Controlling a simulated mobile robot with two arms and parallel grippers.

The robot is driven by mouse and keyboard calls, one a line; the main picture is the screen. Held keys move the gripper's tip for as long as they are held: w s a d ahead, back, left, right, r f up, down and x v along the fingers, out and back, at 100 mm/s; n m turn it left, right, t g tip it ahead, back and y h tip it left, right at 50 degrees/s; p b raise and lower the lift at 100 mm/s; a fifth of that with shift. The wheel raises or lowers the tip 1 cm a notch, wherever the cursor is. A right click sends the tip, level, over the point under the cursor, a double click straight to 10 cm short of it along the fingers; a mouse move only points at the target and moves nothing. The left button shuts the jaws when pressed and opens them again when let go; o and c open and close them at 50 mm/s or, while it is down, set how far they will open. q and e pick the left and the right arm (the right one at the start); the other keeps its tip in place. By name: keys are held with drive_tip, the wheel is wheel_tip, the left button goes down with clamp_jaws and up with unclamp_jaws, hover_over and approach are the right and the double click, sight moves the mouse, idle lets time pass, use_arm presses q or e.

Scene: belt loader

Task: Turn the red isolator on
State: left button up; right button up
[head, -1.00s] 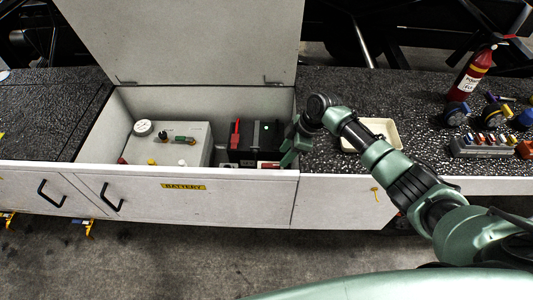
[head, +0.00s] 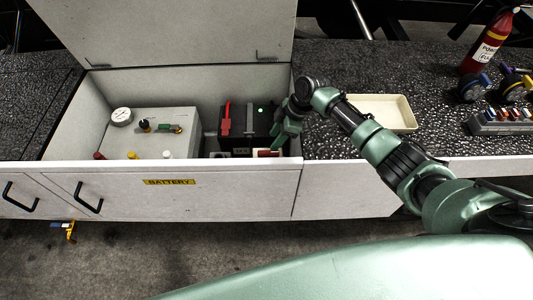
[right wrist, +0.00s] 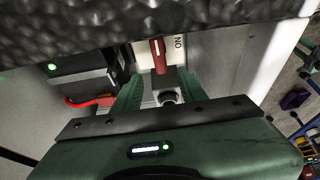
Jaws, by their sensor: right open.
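The red isolator has a red handle (right wrist: 158,55) on a white plate marked "ON" in the right wrist view. In the head view the red isolator (head: 268,153) sits low at the front right of the open battery compartment, partly hidden. My right gripper (head: 284,134) reaches down into the compartment's right end, just right of the black battery. In the right wrist view my right gripper (right wrist: 160,82) is open, with the handle just beyond and between its fingertips. Contact with the handle cannot be told. My left gripper is not in view.
A black battery (head: 262,120) with a red lever and green light stands beside the isolator. A grey box (head: 183,141) with a gauge is left of it. The compartment's front wall (head: 225,190) and raised lid (head: 165,30) bound the space. A cream tray (head: 402,112) lies right.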

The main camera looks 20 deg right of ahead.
sight(265, 152)
drive_tip(key=x, duration=0.7)
drive_tip(key=shift+a+f, duration=0.15)
drive_tip(key=shift+f, duration=0.1)
clamp_jaws()
